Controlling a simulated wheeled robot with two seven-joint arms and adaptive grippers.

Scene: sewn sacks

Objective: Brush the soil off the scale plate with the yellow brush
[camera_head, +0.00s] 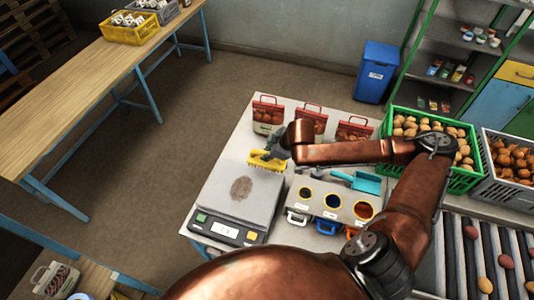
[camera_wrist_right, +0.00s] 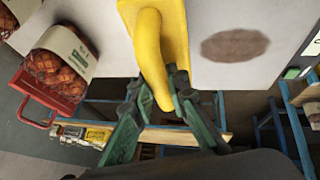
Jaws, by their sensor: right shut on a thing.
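The scale (camera_head: 235,200) stands on the white table, with its display and buttons at the front. A brown round patch of soil (camera_head: 241,188) lies on the scale plate (camera_head: 217,186); it also shows in the right wrist view (camera_wrist_right: 235,46). The yellow brush (camera_head: 266,161) is at the far edge of the plate, beyond the soil. My right gripper (camera_head: 274,154) is shut on the brush's handle, which fills the space between its fingers in the right wrist view (camera_wrist_right: 154,62). Whether the bristles touch the plate I cannot tell. My left gripper is not in view.
Red-handled sacks (camera_head: 268,115) stand along the table's back. A block with coloured scoops (camera_head: 328,204) and a teal scoop (camera_head: 361,181) sit right of the scale. Green (camera_head: 459,182) and grey (camera_head: 488,185) crates and a roller conveyor (camera_head: 473,265) lie farther right.

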